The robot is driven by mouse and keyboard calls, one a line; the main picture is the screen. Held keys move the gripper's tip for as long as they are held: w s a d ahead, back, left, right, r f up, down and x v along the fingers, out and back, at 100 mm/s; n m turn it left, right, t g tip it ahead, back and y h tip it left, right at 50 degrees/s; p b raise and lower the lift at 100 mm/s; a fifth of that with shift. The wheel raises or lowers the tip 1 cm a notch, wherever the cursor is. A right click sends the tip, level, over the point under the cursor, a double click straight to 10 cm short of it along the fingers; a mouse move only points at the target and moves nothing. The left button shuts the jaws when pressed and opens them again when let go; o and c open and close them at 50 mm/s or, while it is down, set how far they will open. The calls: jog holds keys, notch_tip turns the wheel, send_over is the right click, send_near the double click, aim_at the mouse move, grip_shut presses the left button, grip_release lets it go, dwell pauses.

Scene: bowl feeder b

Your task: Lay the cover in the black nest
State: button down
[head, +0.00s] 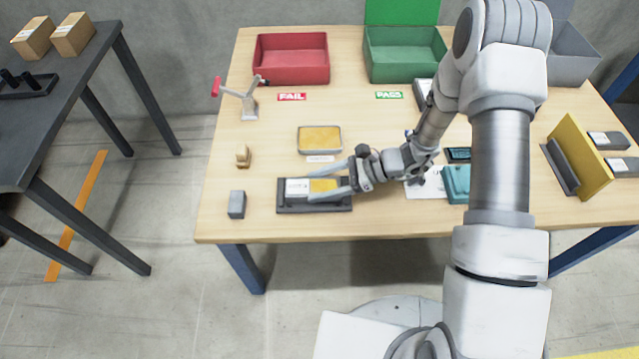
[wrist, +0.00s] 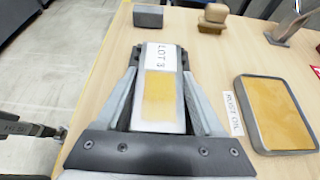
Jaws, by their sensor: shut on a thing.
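The cover (head: 323,186) is a flat grey piece with a yellow panel and a white label. In the wrist view the cover (wrist: 160,95) shows its label, reading LOT 3, at the far end. My gripper (head: 310,187) is shut on the cover, one finger along each long side; the fingers also show in the wrist view (wrist: 160,72). The black nest (head: 290,209) lies near the table's front edge, under the cover in the head view. I cannot tell whether the cover touches it.
A grey block (head: 237,205) and a wooden-knobbed piece (head: 243,156) stand left of the nest. A tray with a yellow-orange surface (head: 320,139) lies behind it. Red (head: 290,60) and green (head: 403,55) bins stand at the back. A teal object (head: 457,183) lies to the right.

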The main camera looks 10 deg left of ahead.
grip_release()
jog(key=shift+f, duration=0.1)
jog(key=shift+r, duration=0.25)
jog(key=p+v, duration=0.3)
jog(key=v, duration=0.9)
jog(key=shift+w+f, duration=0.1)
jog(key=shift+f, duration=0.05)
jog(key=s+d+r+n+h, duration=0.2)
jog(key=r+n, duration=0.1)
jog(key=r, duration=0.3)
jog(key=s+d+r+n+t+h, duration=0.1)
jog(key=s+r+n+h, duration=0.15)
jog(key=r, duration=0.35)
jog(key=s+d+r+n+h, duration=0.2)
jog(key=r+n, duration=0.1)
jog(key=r, duration=0.3)
jog(key=s+d+r+n+t+h, duration=0.6)
jog(key=s+r, duration=0.4)
jog(key=r, duration=0.2)
jog(key=shift+d+n+t, duration=0.45)
jog(key=shift+d+t, duration=0.25)
jog(key=shift+d, duration=0.35)
jog(key=shift+r, duration=0.1)
